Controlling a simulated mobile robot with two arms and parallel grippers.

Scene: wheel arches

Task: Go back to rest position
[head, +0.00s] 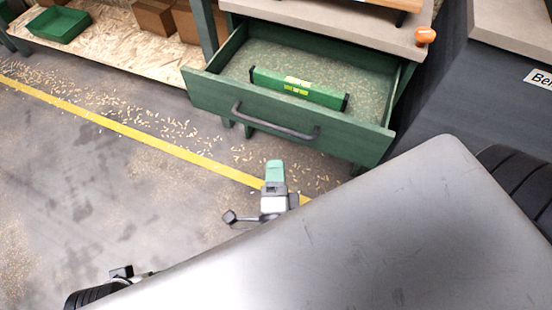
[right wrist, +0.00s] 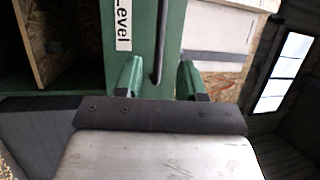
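My right gripper (head: 275,168) is in front of the open drawer, below and apart from its handle in the head view. In the right wrist view its two green fingers (right wrist: 160,78) stand well apart with nothing held between them. The dark handle (head: 275,125) also shows in the right wrist view (right wrist: 161,40), beyond the fingers and in line with the gap. The green drawer (head: 215,90) is pulled out. A green level (head: 270,78) with yellow-green markings lies in it. My left gripper is not in view.
A workbench top (head: 335,22) is above the drawer, with an orange object (head: 425,36) at its corner. A green bin (head: 58,24) and cardboard boxes (head: 155,17) sit on a low shelf at left. Wood chips and a yellow line (head: 130,127) mark the open floor.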

